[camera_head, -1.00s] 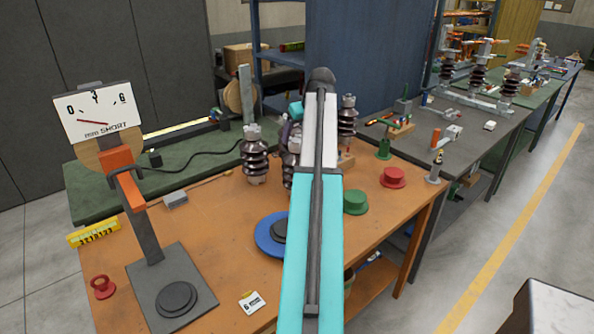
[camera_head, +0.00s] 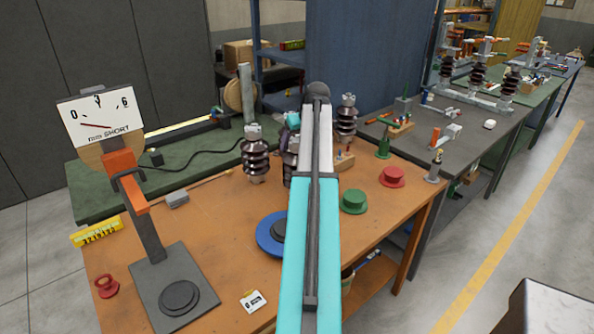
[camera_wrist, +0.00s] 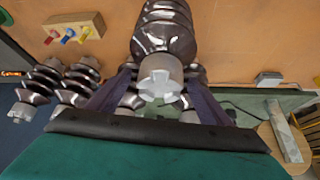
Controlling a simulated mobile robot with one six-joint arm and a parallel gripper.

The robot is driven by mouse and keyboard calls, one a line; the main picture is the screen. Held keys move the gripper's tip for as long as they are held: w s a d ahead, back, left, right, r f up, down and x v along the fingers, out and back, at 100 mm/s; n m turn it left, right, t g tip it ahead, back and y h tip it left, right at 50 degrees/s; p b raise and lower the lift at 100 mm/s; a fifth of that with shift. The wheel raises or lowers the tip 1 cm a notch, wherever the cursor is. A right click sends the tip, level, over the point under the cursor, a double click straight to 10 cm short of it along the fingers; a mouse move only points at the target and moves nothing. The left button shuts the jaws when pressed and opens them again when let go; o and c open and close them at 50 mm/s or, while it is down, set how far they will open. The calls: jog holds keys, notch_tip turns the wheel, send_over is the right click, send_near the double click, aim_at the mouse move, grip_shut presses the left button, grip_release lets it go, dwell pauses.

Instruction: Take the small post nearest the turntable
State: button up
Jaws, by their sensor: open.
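The turntable (camera_head: 268,240), a blue disc with a dark hub, lies on the orange table, partly behind my arm. A brown ribbed post with a pale metal cap (camera_head: 255,160) stands upright behind it. Another similar post (camera_head: 289,165) stands just right of that one, partly hidden by my arm. A further post (camera_head: 347,122) stands to the right. In the wrist view, my gripper (camera_wrist: 158,92) is open, its dark fingers apart. A large post (camera_wrist: 167,32) shows upright between and beyond them, its cap towards the camera. I cannot tell whether the fingers touch it.
More ribbed posts (camera_wrist: 75,85) show left of the fingers. A wooden block with coloured pegs (camera_wrist: 73,33) is nearby. Red (camera_head: 393,177) and green (camera_head: 354,201) knobs stand on the right of the table. A meter stand (camera_head: 150,225) occupies its left.

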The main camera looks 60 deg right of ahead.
grip_shut()
jog(key=shift+w+d+r, duration=0.1)
jog(key=shift+r, duration=0.1)
dwell(0.3)
jog(key=shift+r, duration=0.1)
jog(key=shift+r+b, duration=0.75)
jog(key=shift+r, duration=0.8)
jog(key=s+a+b, duration=0.2)
jog(key=s, duration=0.5)
jog(key=s+a+r+b, duration=0.1)
jog(key=s+a+b, duration=0.1)
jog(key=s, duration=0.6)
jog(key=shift+s+a+r, duration=0.15)
jog(key=shift+a+r, duration=0.1)
jog(key=shift+r, duration=0.05)
